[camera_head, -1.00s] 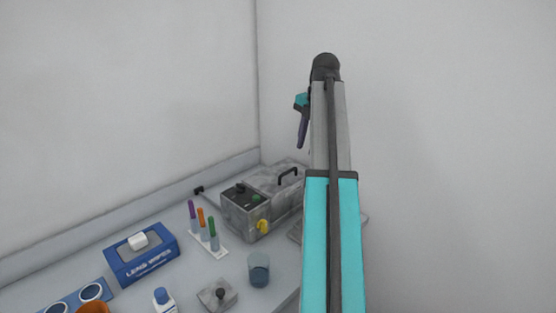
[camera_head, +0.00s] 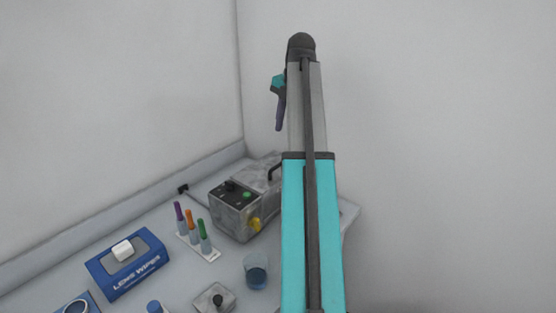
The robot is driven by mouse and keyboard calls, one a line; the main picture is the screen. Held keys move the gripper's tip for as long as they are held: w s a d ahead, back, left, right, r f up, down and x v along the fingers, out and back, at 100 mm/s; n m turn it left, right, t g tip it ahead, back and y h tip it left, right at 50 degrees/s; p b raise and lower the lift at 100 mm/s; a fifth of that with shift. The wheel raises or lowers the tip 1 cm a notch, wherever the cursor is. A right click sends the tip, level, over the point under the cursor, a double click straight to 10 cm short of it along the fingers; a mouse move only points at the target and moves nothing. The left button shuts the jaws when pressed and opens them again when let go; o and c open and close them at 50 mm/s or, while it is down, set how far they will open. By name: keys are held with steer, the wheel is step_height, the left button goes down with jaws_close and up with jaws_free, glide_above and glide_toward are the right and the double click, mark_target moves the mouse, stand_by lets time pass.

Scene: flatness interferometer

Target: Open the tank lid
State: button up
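The tank (camera_head: 236,219) is a grey metal box with a control panel and a yellow tap on its near side. Its lid (camera_head: 257,174) looks closed and has a dark arched handle (camera_head: 275,171). My arm hides the right part of the lid and the tank. My gripper (camera_head: 279,125) hangs from the arm's far end, pointing down, above the tank in the picture and apart from the handle. It is small and seen side-on, so its opening does not show.
A test tube rack (camera_head: 211,254), a beaker (camera_head: 256,273) and a small grey block with a black knob (camera_head: 215,299) stand in front of the tank. A blue lens wipes box (camera_head: 127,265) is at the left. Walls close off the back.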

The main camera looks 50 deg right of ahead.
mark_target(278, 165)
steer(key=shift+w+a+f+p, duration=0.1)
steer(key=shift+w+f+p, duration=0.35)
steer(key=shift+f, duration=1.8)
steer(key=shift+w+d+f+p, duration=0.1)
steer(key=shift+w+f+p, duration=0.4)
steer(key=shift+f, duration=1.75)
steer(key=shift+w+a+f+p, duration=0.1)
steer(key=shift+w+f+p, duration=0.35)
steer(key=shift+f, duration=1.8)
steer(key=shift+s, duration=0.15)
jaws_close()
